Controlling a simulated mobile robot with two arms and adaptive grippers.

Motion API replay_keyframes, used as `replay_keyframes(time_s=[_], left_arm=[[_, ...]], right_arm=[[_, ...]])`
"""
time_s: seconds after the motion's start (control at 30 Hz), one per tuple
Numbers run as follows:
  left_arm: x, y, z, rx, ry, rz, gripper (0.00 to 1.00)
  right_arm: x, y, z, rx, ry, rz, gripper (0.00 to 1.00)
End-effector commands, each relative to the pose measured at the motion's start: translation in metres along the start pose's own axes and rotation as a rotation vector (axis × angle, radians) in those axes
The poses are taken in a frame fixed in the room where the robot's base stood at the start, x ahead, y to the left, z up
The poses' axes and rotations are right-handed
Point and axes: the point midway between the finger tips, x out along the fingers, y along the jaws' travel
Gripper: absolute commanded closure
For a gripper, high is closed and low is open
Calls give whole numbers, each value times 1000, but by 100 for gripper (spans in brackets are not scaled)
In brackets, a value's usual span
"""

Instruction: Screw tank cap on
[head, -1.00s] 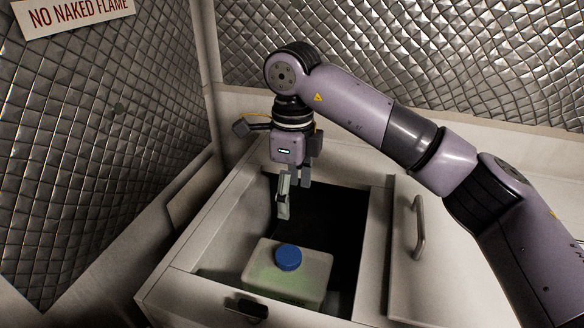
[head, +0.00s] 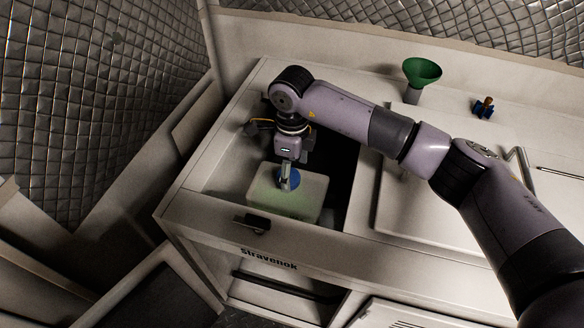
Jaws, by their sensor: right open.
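The tank (head: 297,204) is a pale, greenish block-shaped container inside the open compartment of the white cabinet. How tightly the cap sits cannot be seen. My left gripper is not in view.
The cabinet's front rim (head: 330,238) and a dark latch (head: 252,223) lie in front of the tank. The closed lid (head: 410,205) lies to the right.

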Motion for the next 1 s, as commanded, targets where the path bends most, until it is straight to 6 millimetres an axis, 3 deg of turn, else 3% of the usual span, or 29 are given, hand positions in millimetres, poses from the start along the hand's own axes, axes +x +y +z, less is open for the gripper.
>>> replay_keyframes(time_s=[0.2,0.5,1.0], left_arm=[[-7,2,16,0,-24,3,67],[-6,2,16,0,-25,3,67],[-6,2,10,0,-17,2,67]], right_arm=[[16,0,0,-1,-1,0,31],[18,0,0,-1,-1,0,31],[18,0,0,-1,-1,0,64]])
